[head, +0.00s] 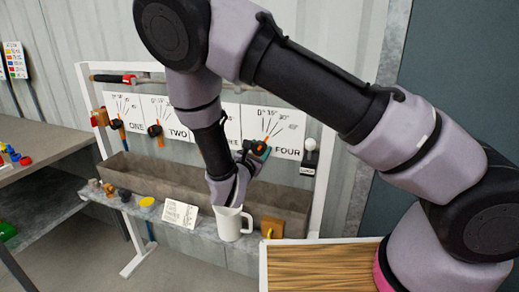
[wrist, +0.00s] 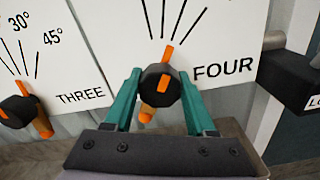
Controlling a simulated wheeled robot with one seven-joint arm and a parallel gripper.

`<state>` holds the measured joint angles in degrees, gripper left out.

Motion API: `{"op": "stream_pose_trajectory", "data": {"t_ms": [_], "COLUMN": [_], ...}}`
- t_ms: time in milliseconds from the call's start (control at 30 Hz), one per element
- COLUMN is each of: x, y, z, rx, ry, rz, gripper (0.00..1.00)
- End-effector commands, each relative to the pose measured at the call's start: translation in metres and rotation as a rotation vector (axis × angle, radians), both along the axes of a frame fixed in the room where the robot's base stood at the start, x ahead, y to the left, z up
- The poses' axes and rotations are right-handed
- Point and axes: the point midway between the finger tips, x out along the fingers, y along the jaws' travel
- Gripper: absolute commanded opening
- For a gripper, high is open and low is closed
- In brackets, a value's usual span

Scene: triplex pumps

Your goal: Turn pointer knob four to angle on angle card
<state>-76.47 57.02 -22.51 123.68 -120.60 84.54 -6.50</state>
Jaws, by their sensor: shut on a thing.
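Pointer knob four (wrist: 162,84) is a round black knob with an orange pointer, below the FOUR dial plate (wrist: 225,30). Its pointer leans slightly right of straight up, close to the second dial line from the left. My gripper (wrist: 160,88) has its two teal fingers on either side of the knob, shut on it. In the head view my gripper (head: 256,150) is at the FOUR plate, and my arm partly hides the plates there. The small white card (head: 180,214) stands on the shelf; its writing is too small to read.
Knob three (wrist: 17,110) is left of my gripper. A black bracket (wrist: 288,75) is close on the right. A grey trough (head: 150,176) runs under the dials.

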Motion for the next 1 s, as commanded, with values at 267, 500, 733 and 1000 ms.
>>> {"op": "stream_pose_trajectory", "data": {"t_ms": [267,500,733,1000], "x": [0.0,0.0,-0.013,-0.064], "y": [0.0,0.0,0.006,0.024], "z": [0.0,0.0,0.0,0.0], "rx": [-0.002,-0.002,-0.002,-0.002], "ry": [0.001,0.002,0.001,0.003], "rz": [0.001,0.0,0.002,0.004], "gripper": [0.86,0.86,0.86,0.86]}}
